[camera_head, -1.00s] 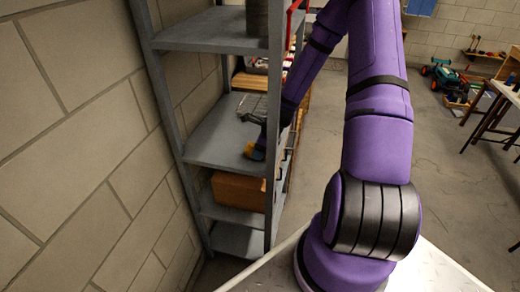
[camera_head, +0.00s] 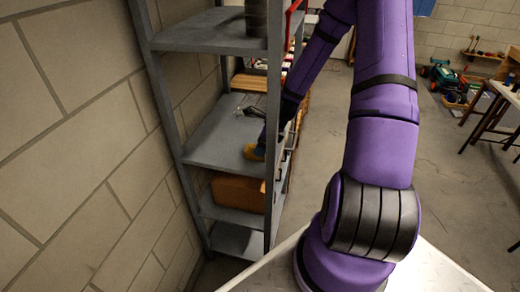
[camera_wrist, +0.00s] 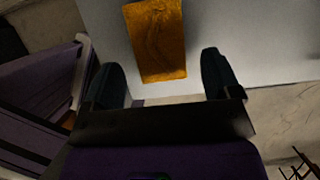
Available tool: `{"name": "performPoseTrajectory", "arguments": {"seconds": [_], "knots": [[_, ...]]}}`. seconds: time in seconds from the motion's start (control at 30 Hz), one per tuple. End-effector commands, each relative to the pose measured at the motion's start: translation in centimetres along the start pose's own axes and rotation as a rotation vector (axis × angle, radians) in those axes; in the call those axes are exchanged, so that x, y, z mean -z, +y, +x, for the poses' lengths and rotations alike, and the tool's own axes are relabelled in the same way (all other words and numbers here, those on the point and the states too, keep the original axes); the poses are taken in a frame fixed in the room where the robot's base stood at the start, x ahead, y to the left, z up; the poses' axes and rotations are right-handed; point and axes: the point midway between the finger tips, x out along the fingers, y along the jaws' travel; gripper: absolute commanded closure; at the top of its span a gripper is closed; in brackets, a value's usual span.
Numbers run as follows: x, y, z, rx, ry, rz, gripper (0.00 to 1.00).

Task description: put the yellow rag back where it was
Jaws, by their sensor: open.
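The yellow rag (camera_wrist: 157,40) lies flat on a pale grey surface in the wrist view, ahead of and between my two dark fingers. In the head view a yellow patch, the rag (camera_head: 252,153), shows at the right front edge of the middle shelf (camera_head: 213,146), partly hidden by the shelf post and my arm. My gripper (camera_wrist: 161,62) is open, with a wide gap between the fingers and nothing between them that I can see held. In the head view my gripper is at the shelf's edge beside the rag, mostly hidden.
The grey metal rack's front post (camera_head: 272,125) stands close to my arm. An orange-brown box (camera_head: 238,190) sits on the shelf below. A metal cylinder (camera_head: 256,17) stands on the top shelf. A block wall (camera_head: 75,150) bounds the left; the floor to the right is open.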

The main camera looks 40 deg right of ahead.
Motion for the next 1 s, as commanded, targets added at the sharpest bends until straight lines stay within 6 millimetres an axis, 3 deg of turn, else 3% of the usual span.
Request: {"name": "performPoseTrajectory", "arguments": {"seconds": [0.3, 0.5, 1.0], "knots": [[0.0, -0.1, -5.3, 0.004, 0.000, 0.000, 0.17], [0.0, -0.1, -7.6, 0.002, 0.000, 0.000, 0.17], [0.0, 0.0, -8.6, -0.001, 0.000, 0.000, 0.17]]}}
